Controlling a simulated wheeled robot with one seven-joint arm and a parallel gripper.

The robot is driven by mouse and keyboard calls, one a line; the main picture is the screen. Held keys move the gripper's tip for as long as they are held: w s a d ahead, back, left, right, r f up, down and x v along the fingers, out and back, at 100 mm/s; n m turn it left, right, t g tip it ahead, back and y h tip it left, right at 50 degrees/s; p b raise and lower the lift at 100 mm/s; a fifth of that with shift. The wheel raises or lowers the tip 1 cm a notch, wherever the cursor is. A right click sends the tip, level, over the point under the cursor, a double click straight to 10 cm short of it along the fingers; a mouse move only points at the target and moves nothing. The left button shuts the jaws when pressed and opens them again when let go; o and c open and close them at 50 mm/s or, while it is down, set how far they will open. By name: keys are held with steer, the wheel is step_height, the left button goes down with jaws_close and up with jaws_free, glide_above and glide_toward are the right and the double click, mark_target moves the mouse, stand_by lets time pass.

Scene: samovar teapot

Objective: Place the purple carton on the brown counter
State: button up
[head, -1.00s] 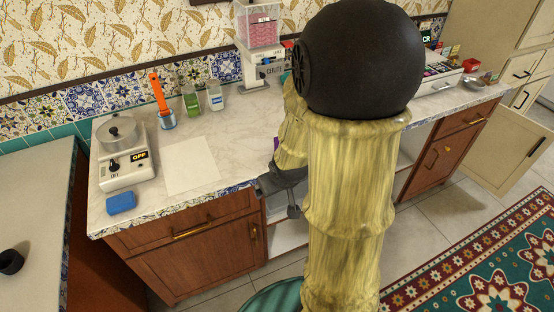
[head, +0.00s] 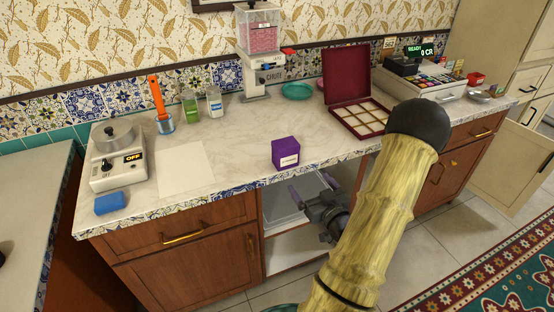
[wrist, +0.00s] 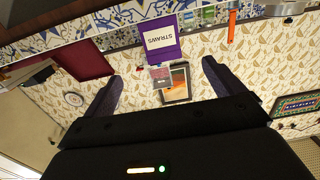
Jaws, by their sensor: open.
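The purple carton (head: 286,153) stands upright on the pale marble-look top of the counter (head: 235,155) with brown wooden fronts, close to its front edge. It also shows upside down in the wrist view (wrist: 161,40), with a white label reading STRAWS. My gripper (head: 311,187) is open and empty, in front of the counter and lower than the carton. In the wrist view its two purple fingers (wrist: 162,78) are spread wide, with the carton beyond them and apart from them.
An open dark red box (head: 357,105) with compartments stands right of the carton. Below the counter edge is an open shelf space (head: 290,243) near my gripper.

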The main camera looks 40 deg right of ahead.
mark_target(290, 156)
steer(key=shift+s+d+r, duration=0.1)
steer(key=shift+s, duration=0.1)
steer(key=w+b, duration=0.1)
steer(key=b, duration=0.5)
steer(key=shift+w+f, duration=0.2)
steer(key=shift+w, duration=0.15)
steer(key=shift+w+b, duration=0.25)
steer(key=shift+b, duration=0.5)
steer(key=x, duration=0.6)
steer(key=p+x, duration=0.1)
steer(key=x, duration=0.2)
steer(key=shift+d+r, duration=0.2)
steer(key=shift+r, duration=0.15)
steer(key=shift+w+d, duration=0.1)
steer(key=shift+w, duration=0.3)
